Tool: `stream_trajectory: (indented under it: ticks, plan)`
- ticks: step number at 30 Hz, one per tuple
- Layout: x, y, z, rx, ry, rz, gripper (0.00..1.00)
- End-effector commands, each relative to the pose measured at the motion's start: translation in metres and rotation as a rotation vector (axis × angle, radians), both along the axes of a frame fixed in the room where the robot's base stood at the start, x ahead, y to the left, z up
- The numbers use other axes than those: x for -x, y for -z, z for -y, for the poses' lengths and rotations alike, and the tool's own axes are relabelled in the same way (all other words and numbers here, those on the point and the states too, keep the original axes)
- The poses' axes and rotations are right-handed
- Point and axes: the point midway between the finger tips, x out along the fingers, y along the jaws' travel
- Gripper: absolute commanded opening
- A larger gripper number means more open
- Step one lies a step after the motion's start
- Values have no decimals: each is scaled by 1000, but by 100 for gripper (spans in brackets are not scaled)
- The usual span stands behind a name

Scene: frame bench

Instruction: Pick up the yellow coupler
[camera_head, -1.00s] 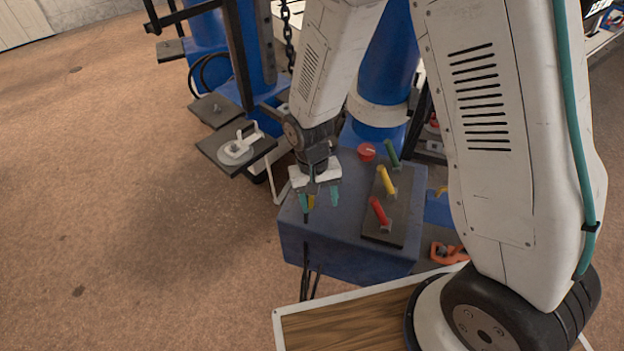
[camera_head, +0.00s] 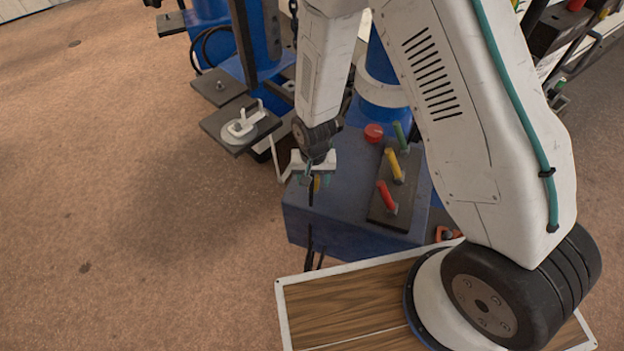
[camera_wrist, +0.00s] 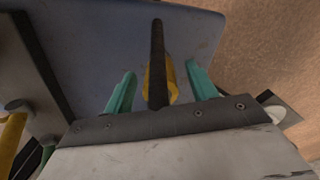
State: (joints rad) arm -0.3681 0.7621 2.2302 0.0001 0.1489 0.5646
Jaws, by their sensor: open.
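The yellow coupler (camera_head: 317,184) is at the left part of the blue box's top (camera_head: 345,222), mostly hidden by my gripper. In the wrist view, the yellow coupler (camera_wrist: 173,82) shows partly behind a black rod-like hose (camera_wrist: 157,60). My gripper (camera_head: 318,182) has teal fingers, pointing down at the box. In the wrist view, my gripper (camera_wrist: 161,86) is open, with one finger on each side of the coupler and hose. Gaps show on both sides. I cannot tell the coupler's height relative to the fingertips.
A dark plate with red (camera_head: 386,196), yellow (camera_head: 394,165) and green (camera_head: 400,135) levers stands to the right on the box. A red button (camera_head: 373,133) is behind. Black cables (camera_head: 311,240) hang down the box's front. Open floor lies left.

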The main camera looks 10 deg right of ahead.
Motion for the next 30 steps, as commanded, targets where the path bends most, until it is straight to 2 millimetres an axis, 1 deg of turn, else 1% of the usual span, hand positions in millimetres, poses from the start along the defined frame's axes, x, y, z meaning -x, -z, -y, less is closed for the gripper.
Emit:
stream_trajectory:
  ticks: [3, 8, 9, 10, 11, 12, 14, 15, 25, 30]
  plan:
    - [0, 5, 0, 0, -1, 0, 57]
    - [0, 5, -1, 0, -2, 0, 57]
    - [0, 5, -1, 0, -2, 0, 51]
    - [0, 5, -1, 0, -2, 0, 43]
    - [0, 5, -2, 0, -2, 0, 34]
    - [1, 5, -2, 0, -3, 0, 23]
    - [0, 5, -2, 0, -3, 0, 7]
    - [0, 5, -2, 0, -3, 0, 4]
    - [0, 3, -2, 0, -3, 0, 4]
    - [0, -6, -1, -1, -1, 1, 4]
